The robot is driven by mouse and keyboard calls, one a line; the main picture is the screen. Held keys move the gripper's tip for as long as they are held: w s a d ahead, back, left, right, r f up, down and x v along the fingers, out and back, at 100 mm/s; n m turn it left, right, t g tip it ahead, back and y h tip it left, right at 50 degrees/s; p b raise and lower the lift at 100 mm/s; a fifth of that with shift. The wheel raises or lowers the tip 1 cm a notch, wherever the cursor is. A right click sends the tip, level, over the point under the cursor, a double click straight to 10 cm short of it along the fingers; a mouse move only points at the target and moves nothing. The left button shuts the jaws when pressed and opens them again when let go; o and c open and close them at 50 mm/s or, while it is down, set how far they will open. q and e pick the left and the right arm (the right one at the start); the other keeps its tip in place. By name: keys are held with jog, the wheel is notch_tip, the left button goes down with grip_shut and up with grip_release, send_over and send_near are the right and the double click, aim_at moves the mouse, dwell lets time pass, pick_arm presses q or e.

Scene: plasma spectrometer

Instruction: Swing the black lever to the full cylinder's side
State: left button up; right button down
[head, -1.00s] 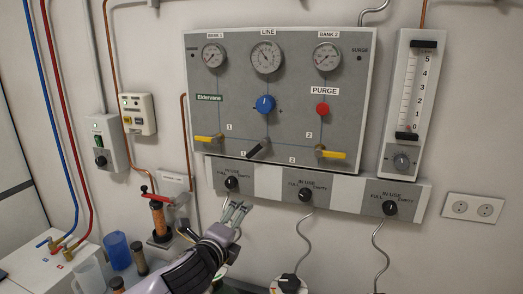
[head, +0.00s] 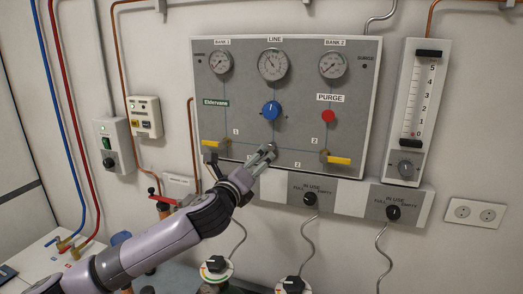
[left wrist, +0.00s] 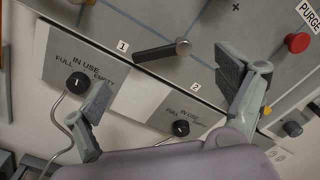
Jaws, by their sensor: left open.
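The black lever (left wrist: 160,50) sits at the lower middle of the grey gas panel (head: 300,100). In the left wrist view its bar runs from a round hub toward the "1" label, with the "2" label on its other side. In the head view my gripper mostly hides it. My left gripper (head: 265,155) is open in front of the lever. In the left wrist view its two fingers (left wrist: 168,78) stand apart on either side of the lever, with no contact visible. "FULL/EMPTY" knobs (left wrist: 77,82) sit below the panel; their settings are too small to read surely.
Yellow handles (head: 338,160) flank the lever, one on each side. A blue knob (head: 271,109) and a red purge button (head: 328,116) are above. A flowmeter (head: 415,100) hangs at the right. Cylinder tops with dials (head: 215,264) stand below.

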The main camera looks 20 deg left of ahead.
pick_arm(q)
jog(key=shift+w+d+p, duration=0.2)
jog(key=shift+w+p, duration=0.8)
jog(key=shift+w, duration=3.2)
jog(key=c, duration=1.7)
jog(key=shift+f, duration=0.1)
